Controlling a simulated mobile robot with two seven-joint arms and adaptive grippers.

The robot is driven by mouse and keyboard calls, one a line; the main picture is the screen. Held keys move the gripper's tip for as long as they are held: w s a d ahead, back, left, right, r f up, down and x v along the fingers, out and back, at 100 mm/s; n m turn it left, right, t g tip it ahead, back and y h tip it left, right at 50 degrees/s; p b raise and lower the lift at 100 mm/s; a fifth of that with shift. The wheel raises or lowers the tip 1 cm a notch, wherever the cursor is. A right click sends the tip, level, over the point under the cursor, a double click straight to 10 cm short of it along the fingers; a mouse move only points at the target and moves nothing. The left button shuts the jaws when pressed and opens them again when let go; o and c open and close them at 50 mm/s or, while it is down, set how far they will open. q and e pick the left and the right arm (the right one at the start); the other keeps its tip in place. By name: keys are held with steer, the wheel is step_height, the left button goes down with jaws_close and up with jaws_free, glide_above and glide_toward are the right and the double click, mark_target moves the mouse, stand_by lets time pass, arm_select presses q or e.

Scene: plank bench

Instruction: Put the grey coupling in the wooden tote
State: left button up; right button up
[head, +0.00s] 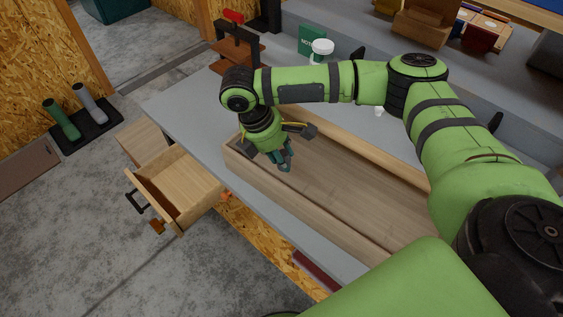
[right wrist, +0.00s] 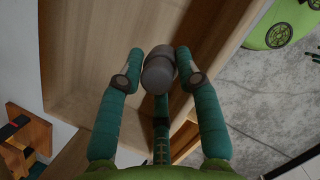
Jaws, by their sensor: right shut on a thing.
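The grey coupling (right wrist: 158,70) shows in the right wrist view as a short cylinder held between the teal fingers of my right gripper (right wrist: 155,72). The fingers are shut on it. In the head view my right gripper (head: 284,160) points down over the left end of the wooden tote (head: 300,205), a long open box on the bench. The coupling is hard to make out in the head view, hidden by the fingers. I cannot tell how far it is above the tote floor. My left gripper is not in view.
An open wooden drawer (head: 180,187) juts out below the bench's left edge. A brown clamp-like stand (head: 237,45), a green box (head: 311,40) and a white-lidded jar (head: 321,50) stand behind the tote. Bare grey bench (head: 185,105) lies left of the tote.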

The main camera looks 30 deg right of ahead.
mark_target(281, 168)
step_height(281, 168, down, 4)
steer(key=shift+r+p, duration=0.15)
steer(key=shift+p, duration=0.25)
steer(key=shift+w+f, duration=0.1)
steer(key=shift+f, duration=0.1)
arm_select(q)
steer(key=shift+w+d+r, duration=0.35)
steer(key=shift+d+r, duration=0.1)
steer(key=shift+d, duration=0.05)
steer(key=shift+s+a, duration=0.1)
arm_select(e)
steer(key=shift+f, duration=0.25)
steer(key=shift+f, duration=0.35)
steer(key=o, duration=1)
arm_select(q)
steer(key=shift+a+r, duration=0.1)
arm_select(e)
steer(key=shift+r, duration=0.1)
